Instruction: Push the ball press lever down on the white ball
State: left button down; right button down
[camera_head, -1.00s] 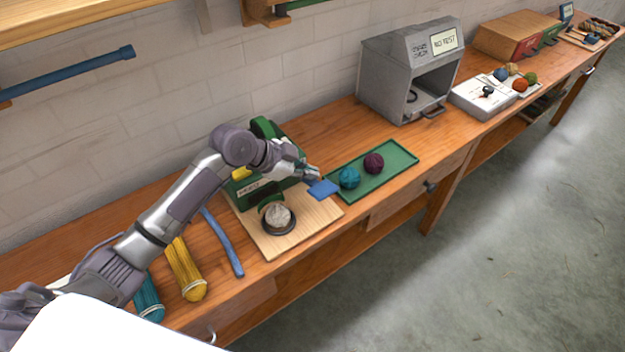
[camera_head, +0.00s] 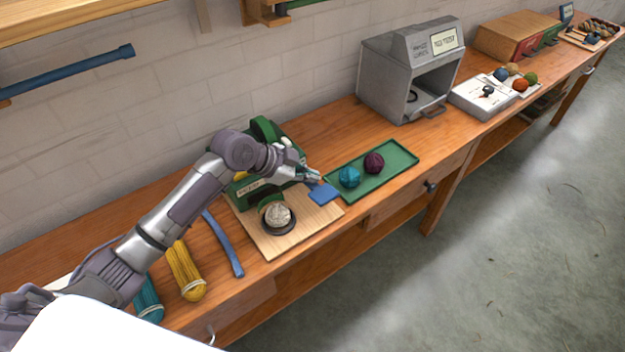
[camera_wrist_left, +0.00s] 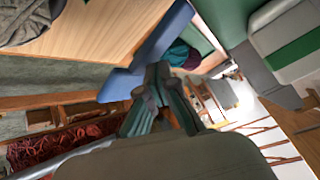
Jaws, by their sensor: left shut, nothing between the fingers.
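The green ball press (camera_head: 262,190) stands on a pale wooden board (camera_head: 270,243). The white ball (camera_head: 278,215) sits in a dark round cup at the front of the press. It also shows in the top left corner of the left wrist view (camera_wrist_left: 28,18). The lever's flat blue end (camera_head: 323,194) sticks out at the right of the press, low over the board's right edge. My left gripper (camera_head: 319,180) is shut and empty at the blue end. In the left wrist view its dark fingertips (camera_wrist_left: 158,75) overlap the blue lever (camera_wrist_left: 160,42); contact is not certain. My right gripper is not visible.
A green tray (camera_head: 395,172) with a teal ball (camera_head: 349,177) and a purple ball (camera_head: 374,163) lies close to the right of the gripper. Yellow (camera_head: 186,270) and teal (camera_head: 148,300) skeins and a blue bar (camera_head: 224,243) lie left. A grey box press (camera_head: 385,75) stands farther right.

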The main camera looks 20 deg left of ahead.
pick_arm(q)
jog(key=shift+s+d+f, duration=0.1)
jog(key=shift+s+f, duration=0.05)
jog(key=shift+f, duration=0.45)
jog(key=shift+r, duration=0.15)
dwell(0.4)
jog(key=shift+w+a+r+p, duration=0.2)
jog(key=shift+r+p, duration=0.35)
jog(key=shift+r, duration=0.15)
jog(key=shift+w+a+r+p, duration=0.15)
jog(key=shift+r+p, duration=0.4)
jog(key=shift+r, duration=0.2)
jog(key=r+p, duration=0.1)
jog(key=a+r+p, duration=0.1)
jog(key=r, duration=0.1)
jog(key=w+r+p, duration=0.1)
jog(key=shift+a+r, duration=0.15)
jog(key=shift+r, duration=0.25)
jog(key=shift+s+f, duration=0.1)
jog(key=shift+f, duration=0.05)
